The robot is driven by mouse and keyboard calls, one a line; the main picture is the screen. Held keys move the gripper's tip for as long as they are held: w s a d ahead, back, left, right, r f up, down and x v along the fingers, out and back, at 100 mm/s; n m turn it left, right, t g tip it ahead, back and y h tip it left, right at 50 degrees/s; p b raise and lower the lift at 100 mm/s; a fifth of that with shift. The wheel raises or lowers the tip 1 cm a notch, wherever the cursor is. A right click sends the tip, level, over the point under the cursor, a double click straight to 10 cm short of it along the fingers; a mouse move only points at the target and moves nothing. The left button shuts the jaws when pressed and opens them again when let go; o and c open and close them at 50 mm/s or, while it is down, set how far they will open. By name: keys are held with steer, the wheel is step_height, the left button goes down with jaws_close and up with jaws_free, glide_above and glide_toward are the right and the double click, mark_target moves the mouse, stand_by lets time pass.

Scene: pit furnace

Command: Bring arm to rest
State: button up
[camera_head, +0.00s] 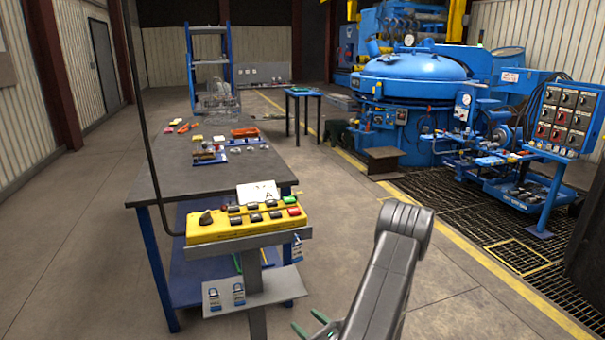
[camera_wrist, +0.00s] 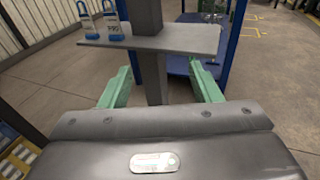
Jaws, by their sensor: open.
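My gripper (camera_wrist: 162,88) shows in the wrist view with its two green fingers spread wide apart. It is open and nothing is between the fingers except the view of a grey post (camera_wrist: 150,75) beyond. In the head view my arm's grey link stands at the lower right of centre, and the green fingertips (camera_head: 312,331) just show at the bottom edge. The gripper is low, in front of the pendant stand. Whether it touches the stand I cannot tell.
A yellow control box (camera_head: 215,228) tops the stand, above a grey shelf (camera_head: 260,290) with padlocks (camera_head: 238,295). A workbench (camera_head: 170,180) stands behind. A blue furnace (camera_head: 410,80) and a control panel (camera_head: 568,118) are at right. Floor right of the stand is clear.

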steer(key=s+f+g+b, duration=0.1)
steer(key=s+f+b, duration=0.1)
steer(key=f, duration=0.5)
steer(key=s+f+n+g+h+b, duration=0.1)
steer(key=s+f+g+b, duration=0.1)
steer(key=f, duration=0.5)
steer(key=shift+s+d+f+g+b, duration=0.25)
steer(key=shift+d+f+b, duration=0.2)
steer(key=shift+b, duration=0.25)
steer(key=shift+r, duration=0.1)
